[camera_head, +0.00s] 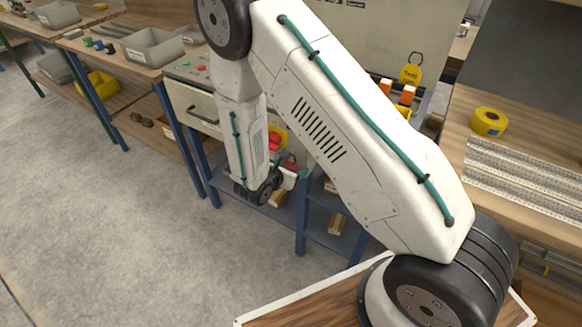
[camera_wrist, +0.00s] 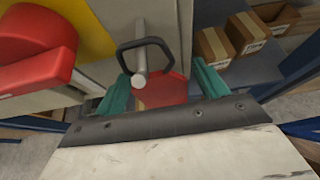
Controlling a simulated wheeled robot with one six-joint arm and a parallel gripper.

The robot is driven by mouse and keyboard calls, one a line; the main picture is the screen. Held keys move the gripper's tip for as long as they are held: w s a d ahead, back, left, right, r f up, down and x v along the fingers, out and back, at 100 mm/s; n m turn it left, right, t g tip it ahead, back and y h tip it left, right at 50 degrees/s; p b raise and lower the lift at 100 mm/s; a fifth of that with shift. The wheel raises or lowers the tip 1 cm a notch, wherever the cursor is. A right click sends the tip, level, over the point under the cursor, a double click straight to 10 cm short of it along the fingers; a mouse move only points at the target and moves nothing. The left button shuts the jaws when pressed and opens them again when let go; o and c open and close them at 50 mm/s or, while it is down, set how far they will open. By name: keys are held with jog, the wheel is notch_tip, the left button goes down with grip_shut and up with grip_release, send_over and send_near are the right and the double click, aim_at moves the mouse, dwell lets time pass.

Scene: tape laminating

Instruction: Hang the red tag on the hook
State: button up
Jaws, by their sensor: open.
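The red tag (camera_wrist: 160,90) with its black loop (camera_wrist: 158,45) is in the middle of the wrist view. The grey metal hook (camera_wrist: 140,50) shows as a peg inside the loop's outline, and the loop appears to be around it. I cannot tell whether the loop bears on the hook. My gripper (camera_wrist: 163,82) is open, with one teal finger on each side of the tag. I cannot tell whether either finger touches the tag. In the head view the tag (camera_head: 290,169) is small beside my gripper (camera_head: 297,178), and the hook cannot be made out.
A red rotary switch (camera_wrist: 35,45) on a yellow plate (camera_wrist: 95,35) stands close left of the hook. Small cardboard boxes (camera_wrist: 215,45) sit on a shelf at the right. In the head view a yellow tag (camera_head: 411,74) hangs on the panel. The floor at left is clear.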

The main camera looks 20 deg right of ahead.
jog(key=shift+w+a+r, duration=0.1)
jog(key=shift+w, duration=0.05)
jog(key=v, duration=0.8)
jog(key=s+d+r+m+g+y, duration=0.3)
jog(key=s+r+m+y, duration=0.2)
jog(key=s+r+m, duration=0.7)
jog(key=s+d+r+m+g+y, duration=0.3)
jog(key=s+r+m, duration=1)
jog(key=r, duration=0.9)
jog(key=shift+s+d+y, duration=0.65)
jog(key=shift+s+y, duration=0.45)
jog(key=shift+s, duration=0.05)
